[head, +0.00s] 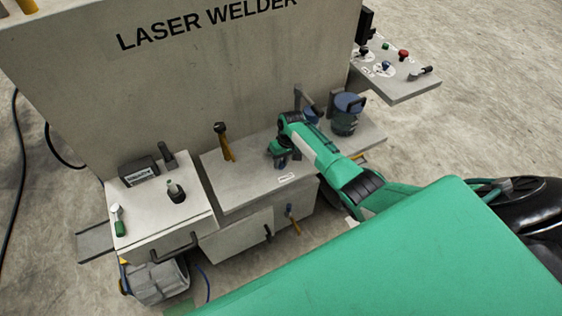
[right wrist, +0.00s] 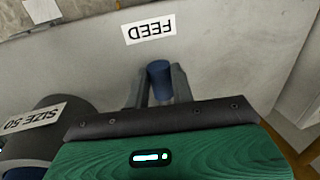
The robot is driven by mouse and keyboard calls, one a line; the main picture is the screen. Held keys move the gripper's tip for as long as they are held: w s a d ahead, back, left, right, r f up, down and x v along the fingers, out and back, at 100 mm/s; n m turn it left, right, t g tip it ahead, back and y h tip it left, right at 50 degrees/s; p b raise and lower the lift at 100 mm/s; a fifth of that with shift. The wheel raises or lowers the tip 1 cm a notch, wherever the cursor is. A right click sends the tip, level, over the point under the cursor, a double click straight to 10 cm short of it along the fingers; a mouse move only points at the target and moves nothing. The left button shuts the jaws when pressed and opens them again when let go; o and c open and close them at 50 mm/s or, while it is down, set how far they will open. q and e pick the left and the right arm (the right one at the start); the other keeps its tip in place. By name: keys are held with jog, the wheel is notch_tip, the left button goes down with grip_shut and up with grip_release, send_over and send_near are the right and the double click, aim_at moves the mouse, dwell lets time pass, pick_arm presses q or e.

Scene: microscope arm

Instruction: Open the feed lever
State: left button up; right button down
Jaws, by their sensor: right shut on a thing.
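In the head view my right gripper (head: 281,159) is over the machine's middle shelf, just behind the small label (head: 287,178). The lever's base is hidden by the gripper. My left gripper is not in view.
A blue-topped round canister (head: 346,118) stands right of my right arm. A black-and-yellow lever (head: 223,141) stands to the left on the same shelf (head: 240,185). The LASER WELDER panel (head: 200,85) rises behind. A control panel (head: 405,87) juts out at right.

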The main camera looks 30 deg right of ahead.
jog(key=c, duration=1.2)
grip_release()
jog(key=shift+r, duration=0.15)
jog(key=d+r, duration=0.1)
jog(key=r, duration=0.3)
jog(key=d+r+b, duration=0.1)
jog(key=r, duration=0.8)
jog(key=shift+d+r+b, duration=0.15)
jog(key=shift+d+b, duration=0.2)
jog(key=shift+d, duration=0.05)
